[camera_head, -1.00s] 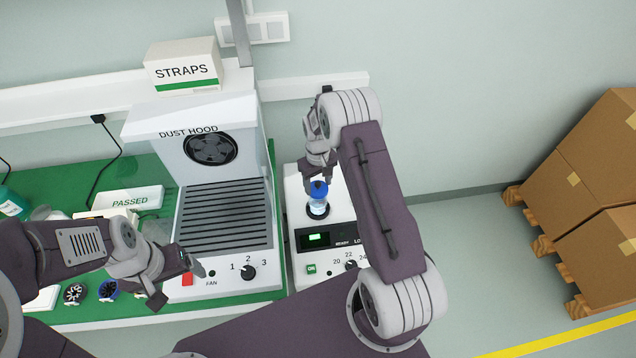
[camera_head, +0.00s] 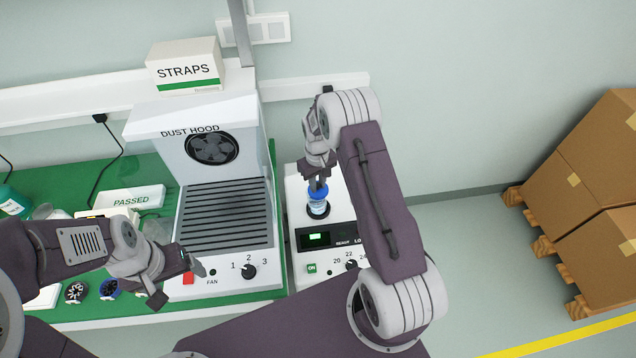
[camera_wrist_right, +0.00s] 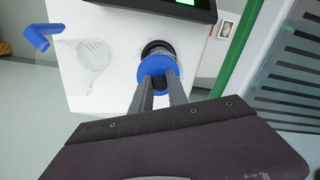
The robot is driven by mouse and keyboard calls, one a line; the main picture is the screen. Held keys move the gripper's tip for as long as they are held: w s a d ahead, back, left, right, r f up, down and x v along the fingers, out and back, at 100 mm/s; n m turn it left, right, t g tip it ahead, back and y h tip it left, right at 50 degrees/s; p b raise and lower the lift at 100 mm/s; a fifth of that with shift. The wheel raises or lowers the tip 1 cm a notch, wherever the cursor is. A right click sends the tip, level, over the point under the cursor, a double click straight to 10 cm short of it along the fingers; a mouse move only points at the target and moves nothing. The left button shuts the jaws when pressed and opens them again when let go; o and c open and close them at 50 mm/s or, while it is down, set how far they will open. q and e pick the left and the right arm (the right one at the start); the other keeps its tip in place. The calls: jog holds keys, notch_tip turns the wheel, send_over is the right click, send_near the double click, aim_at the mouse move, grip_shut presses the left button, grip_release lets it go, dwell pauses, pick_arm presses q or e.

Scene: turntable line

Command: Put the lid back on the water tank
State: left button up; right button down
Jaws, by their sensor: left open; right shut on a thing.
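A blue lid (camera_head: 318,190) is between the fingers of my right gripper (camera_head: 317,181), which is shut on it. The lid is upright over the clear tank opening (camera_head: 318,208) with its dark ring, on top of the white unit (camera_head: 297,205). In the right wrist view the lid (camera_wrist_right: 157,69) is at the fingertips, and the dark ring (camera_wrist_right: 156,46) shows just behind it. I cannot tell whether the lid touches the opening. My left gripper (camera_head: 180,284) is open and empty in front of the dust hood.
The dust hood (camera_head: 195,135) stands left of the unit. Cartons (camera_head: 590,170) stand at far right.

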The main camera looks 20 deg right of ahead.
jog(key=shift+s+f, duration=0.3)
jog(key=shift+s, duration=0.05)
jog(key=c, duration=1.3)
grip_release()
jog(key=shift+o, duration=0.5)
jog(key=shift+w, duration=0.2)
jog(key=o, duration=0.5)
jog(key=shift+r, duration=0.1)
jog(key=shift+c, duration=0.2)
jog(key=shift+w, duration=0.2)
jog(key=shift+r, duration=0.1)
